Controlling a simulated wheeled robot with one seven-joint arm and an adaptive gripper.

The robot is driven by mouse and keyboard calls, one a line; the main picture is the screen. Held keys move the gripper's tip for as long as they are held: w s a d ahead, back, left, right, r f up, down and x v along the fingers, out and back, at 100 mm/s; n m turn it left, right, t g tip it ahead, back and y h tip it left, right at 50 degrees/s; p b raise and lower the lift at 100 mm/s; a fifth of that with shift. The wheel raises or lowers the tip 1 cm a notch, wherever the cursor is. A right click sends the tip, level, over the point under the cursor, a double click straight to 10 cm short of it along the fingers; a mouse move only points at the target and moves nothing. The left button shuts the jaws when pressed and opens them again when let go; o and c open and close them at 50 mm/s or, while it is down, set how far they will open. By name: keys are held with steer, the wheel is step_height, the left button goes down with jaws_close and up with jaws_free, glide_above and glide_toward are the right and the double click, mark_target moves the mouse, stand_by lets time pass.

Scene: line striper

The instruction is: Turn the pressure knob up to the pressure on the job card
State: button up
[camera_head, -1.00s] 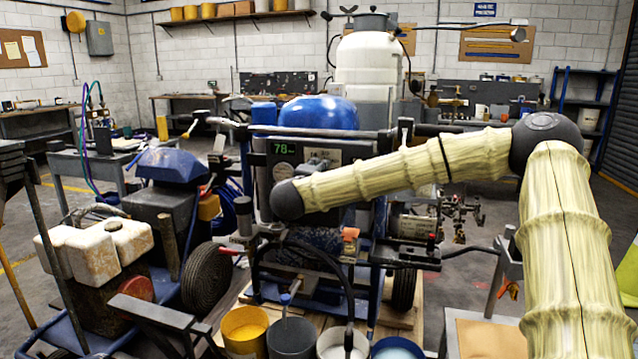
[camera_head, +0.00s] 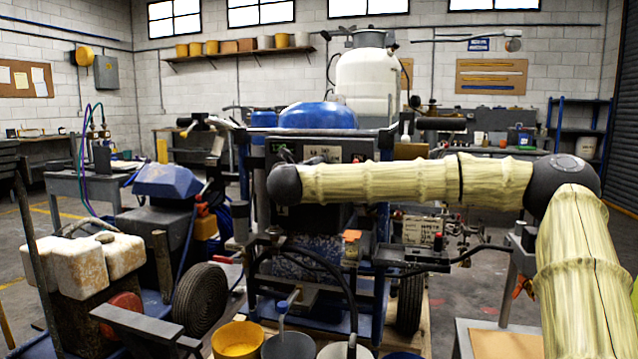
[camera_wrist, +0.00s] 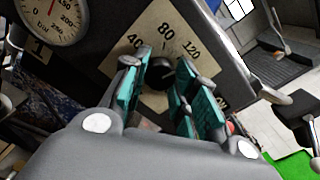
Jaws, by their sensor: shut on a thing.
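In the wrist view a small dark pressure knob (camera_wrist: 155,84) sits on a beige dial plate (camera_wrist: 112,64) marked 40, 80 and 120. My gripper (camera_wrist: 160,72) has its teal-padded fingers on either side of the knob and is shut on it. The fingers partly cover the knob, and I cannot tell where it points. In the head view the line striper with the blue tank (camera_head: 318,116) stands mid-picture, and my arm hides the gripper and knob. I cannot identify the job card.
A yellow bucket (camera_head: 238,340) and a grey bucket (camera_head: 288,347) stand before the striper. A blue-topped machine (camera_head: 172,180) and a wheel (camera_head: 200,298) are to the left. A small table (camera_head: 497,340) is at lower right. Black hoses cross the striper's front.

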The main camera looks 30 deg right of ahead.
steer(key=shift+f+m+b, duration=0.15)
steer(key=shift+m+b, duration=1.1)
steer(key=shift+b, duration=0.15)
steer(key=shift+f+m+b, duration=0.15)
steer(key=shift+m+b, duration=1.1)
steer(key=shift+b, duration=0.1)
steer(key=shift+r, duration=0.1)
steer(key=o, duration=1.1)
steer(key=shift+c, duration=0.2)
steer(key=shift+r, duration=0.1)
steer(key=v, duration=1.2)
